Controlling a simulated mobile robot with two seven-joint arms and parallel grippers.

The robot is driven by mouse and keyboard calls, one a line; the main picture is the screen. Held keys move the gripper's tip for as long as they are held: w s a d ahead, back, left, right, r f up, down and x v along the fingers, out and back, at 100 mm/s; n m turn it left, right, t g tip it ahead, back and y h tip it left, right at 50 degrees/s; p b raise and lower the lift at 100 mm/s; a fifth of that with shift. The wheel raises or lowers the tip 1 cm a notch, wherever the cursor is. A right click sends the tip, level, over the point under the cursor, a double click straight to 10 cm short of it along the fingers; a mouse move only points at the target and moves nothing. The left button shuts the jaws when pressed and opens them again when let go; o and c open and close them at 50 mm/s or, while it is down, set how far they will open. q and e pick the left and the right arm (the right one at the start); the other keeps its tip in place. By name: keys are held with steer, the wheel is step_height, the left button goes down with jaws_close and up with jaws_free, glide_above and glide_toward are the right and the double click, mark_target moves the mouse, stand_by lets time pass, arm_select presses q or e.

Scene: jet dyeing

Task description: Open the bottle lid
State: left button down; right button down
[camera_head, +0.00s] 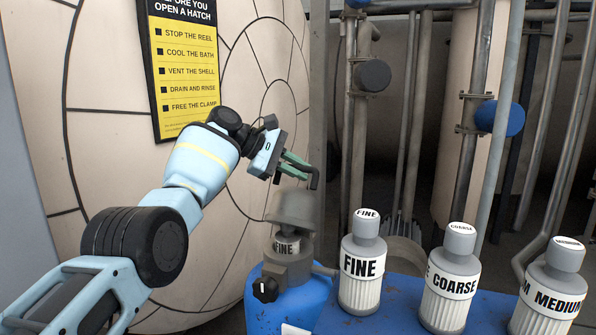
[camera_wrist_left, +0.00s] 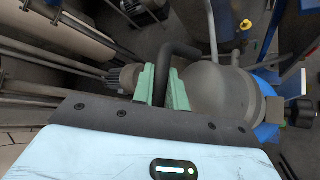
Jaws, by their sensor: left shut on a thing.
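My left gripper (camera_head: 294,167) has its green fingers shut on a dark bent handle (camera_head: 314,180). In the left wrist view the fingers (camera_wrist_left: 161,88) pinch this handle (camera_wrist_left: 183,52), which curves up and right beside a grey dome lid (camera_wrist_left: 212,92). In the head view the dome lid (camera_head: 292,207) is below the gripper, over a grey housing (camera_head: 288,262) labelled FINE. Whether the dome is lifted off the housing is unclear. White ribbed bottles with grey caps, FINE (camera_head: 360,285), COARSE (camera_head: 448,297) and MEDIUM (camera_head: 548,300), stand upright to the right. My right gripper is not in view.
The housing with a black knob (camera_head: 265,290) sits on a blue drum (camera_head: 300,308). The bottles stand on a blue surface (camera_head: 401,317). A large pale round vessel (camera_head: 225,60) with a yellow sign (camera_head: 187,75) is behind my left arm. Pipes (camera_head: 412,110) fill the back right.

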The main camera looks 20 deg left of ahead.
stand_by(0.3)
arm_select(q)
steer(key=c, duration=1.4)
jaws_free()
steer(key=shift+a+r, duration=0.1)
